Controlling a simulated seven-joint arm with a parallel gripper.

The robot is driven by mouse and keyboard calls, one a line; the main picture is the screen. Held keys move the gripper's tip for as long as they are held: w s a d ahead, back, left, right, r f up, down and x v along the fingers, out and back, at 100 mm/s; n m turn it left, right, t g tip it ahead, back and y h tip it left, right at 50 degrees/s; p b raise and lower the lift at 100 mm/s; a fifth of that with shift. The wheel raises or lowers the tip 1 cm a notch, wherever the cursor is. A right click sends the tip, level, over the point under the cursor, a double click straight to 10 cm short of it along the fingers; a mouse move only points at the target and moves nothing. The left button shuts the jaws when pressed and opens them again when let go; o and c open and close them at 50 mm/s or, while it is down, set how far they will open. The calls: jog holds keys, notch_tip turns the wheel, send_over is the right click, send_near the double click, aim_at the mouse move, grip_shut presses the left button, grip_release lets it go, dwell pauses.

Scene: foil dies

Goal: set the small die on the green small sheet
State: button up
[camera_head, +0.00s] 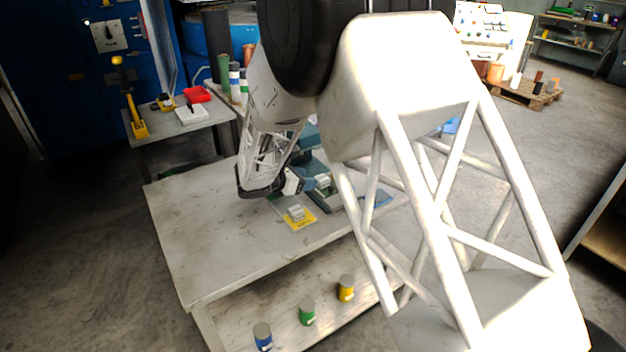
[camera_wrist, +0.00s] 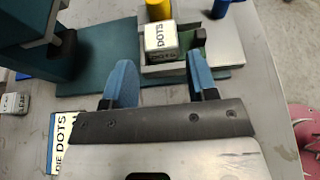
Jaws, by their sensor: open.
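In the wrist view a white die (camera_wrist: 160,40) marked "DOTS" stands in a grey metal holder, beside a green piece (camera_wrist: 198,45) that may be the green sheet. Another white die (camera_wrist: 14,103) lies at the far left, its marking partly legible. My gripper (camera_wrist: 162,82) is open, its two blue fingers apart on the near side of the DOTS die, with nothing between them. In the head view my gripper (camera_head: 303,184) is low over the table beside the press, and a white die (camera_head: 297,212) sits on a yellow-and-grey card. Which die is the small one is unclear.
A teal press (camera_wrist: 45,35) rises at the left of the wrist view. A yellow cylinder (camera_wrist: 158,9) and a blue one (camera_wrist: 222,8) stand beyond the holder. The table (camera_head: 210,230) is clear at the left.

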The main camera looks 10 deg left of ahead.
jog(key=v, duration=0.7)
jog(key=shift+r, duration=0.1)
dwell(0.7)
jog(key=s+d+r+m+g+y, duration=0.15)
jog(key=s+d+r+m, duration=0.3)
jog(key=d, duration=0.55)
jog(key=s+d+r+m+g, duration=0.3)
jog(key=s+d+r+m, duration=0.15)
jog(key=d, duration=0.45)
jog(key=s+d+r+m+g+y, duration=0.1)
jog(key=s+d+r+m+g, duration=0.3)
jog(key=d, duration=0.6)
jog(key=s+d+r+m+y, duration=0.1)
jog(key=s+d+m, duration=0.3)
jog(key=s, duration=0.4)
jog(key=s+d+r+m+t+y, duration=0.1)
jog(key=s+d+m+y, duration=0.2)
jog(key=s, duration=0.6)
jog(key=s+d+r+m+y, duration=0.2)
jog(key=s+d+m, duration=0.4)
jog(key=s, duration=0.3)
jog(key=shift+s+m+y, duration=0.2)
jog(key=shift+m+y, duration=0.35)
jog(key=shift+m, duration=0.05)
